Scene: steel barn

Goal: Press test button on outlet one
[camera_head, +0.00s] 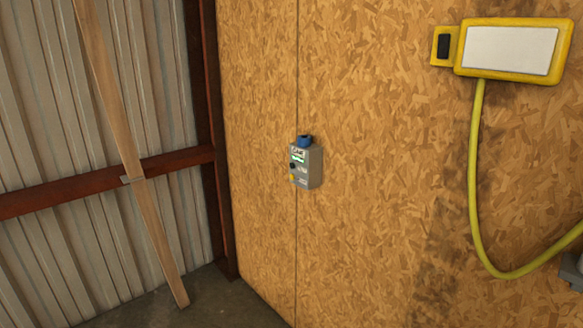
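A small grey outlet box (313,168) is mounted on the chipboard wall, near a vertical panel seam in the middle of the head view. A blue part (304,141) sits at its top. Its front has a small greenish-white label area, a dark round spot (293,166) and a small yellow spot (292,178) below it. The markings are too small to read, so I cannot tell which spot is the test button or whether this is outlet one. My gripper is not in view.
A yellow-framed unit with a pale panel (510,50) hangs at upper right, with a yellow cable (474,190) looping down. A wooden plank (150,220) leans on the corrugated wall at left, across a red steel beam (70,193). Bare floor (205,300) shows at the bottom.

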